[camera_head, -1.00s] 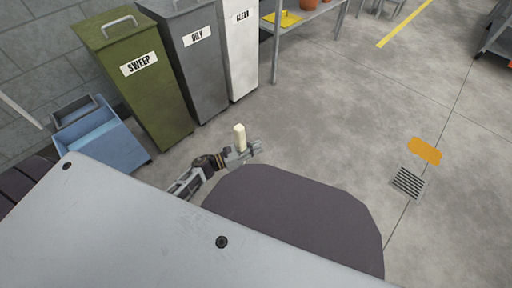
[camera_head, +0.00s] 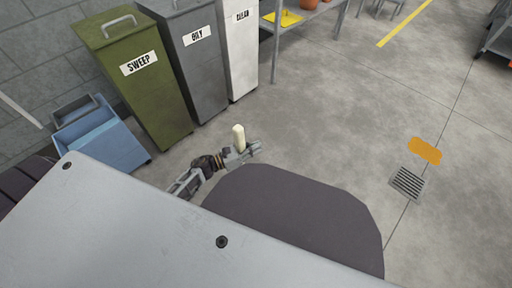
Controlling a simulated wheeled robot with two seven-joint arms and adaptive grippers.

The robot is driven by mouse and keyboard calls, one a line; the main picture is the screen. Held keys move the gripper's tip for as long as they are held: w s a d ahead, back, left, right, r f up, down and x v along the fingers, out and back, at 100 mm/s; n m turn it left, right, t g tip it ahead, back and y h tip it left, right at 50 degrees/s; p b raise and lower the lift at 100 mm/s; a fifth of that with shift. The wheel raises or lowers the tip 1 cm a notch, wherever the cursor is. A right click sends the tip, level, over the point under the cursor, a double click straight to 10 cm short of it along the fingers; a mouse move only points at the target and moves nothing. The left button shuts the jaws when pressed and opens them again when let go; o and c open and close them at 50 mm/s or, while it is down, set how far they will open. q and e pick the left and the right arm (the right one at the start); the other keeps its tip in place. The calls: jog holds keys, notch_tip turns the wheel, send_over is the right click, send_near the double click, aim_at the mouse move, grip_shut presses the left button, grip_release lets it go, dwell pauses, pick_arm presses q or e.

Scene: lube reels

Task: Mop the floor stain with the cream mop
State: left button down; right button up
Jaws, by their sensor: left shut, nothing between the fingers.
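My left gripper (camera_head: 254,149) is low over the floor, just beyond the dark rounded edge of my base. It is shut, with nothing between its fingers. A short cream upright piece (camera_head: 238,137) shows right at the gripper; I cannot tell if it is part of the cream mop or whether it touches the gripper. No mop head is visible. A flat orange patch (camera_head: 425,150) lies on the grey floor at the right, well away from the gripper; I cannot tell if it is the stain. My right gripper is not in view.
A green SWEEP bin (camera_head: 140,85), a grey OILY bin (camera_head: 196,70) and a white CLEAN bin (camera_head: 241,55) stand at the upper left. A blue bucket (camera_head: 112,143) is beside them. A floor drain (camera_head: 407,183) lies below the orange patch. The middle floor is clear.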

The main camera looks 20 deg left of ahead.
pick_arm(q)
jog(key=shift+s+d+v, duration=0.15)
jog(key=shift+v, duration=0.8)
jog(key=shift+s+d+v, duration=0.1)
jog(key=shift+d+v, duration=0.05)
jog(key=shift+v, duration=0.8)
jog(key=shift+s+d+v, duration=0.15)
jog(key=shift+v, duration=0.8)
jog(key=shift+f, duration=0.15)
jog(key=shift+s, duration=0.1)
jog(key=shift+m, duration=0.3)
jog(key=shift+s+d+f+p+v, duration=0.1)
jog(key=shift+s+d+p+v, duration=0.05)
jog(key=shift+v, duration=0.8)
jog(key=shift+s+d+f+p+v, duration=0.1)
jog(key=shift+d+v, duration=0.05)
jog(key=shift+v, duration=0.8)
jog(key=shift+s+d+f+p+v, duration=0.1)
jog(key=shift+s+d+p+v, duration=0.05)
jog(key=shift+v, duration=0.8)
jog(key=shift+w, duration=0.1)
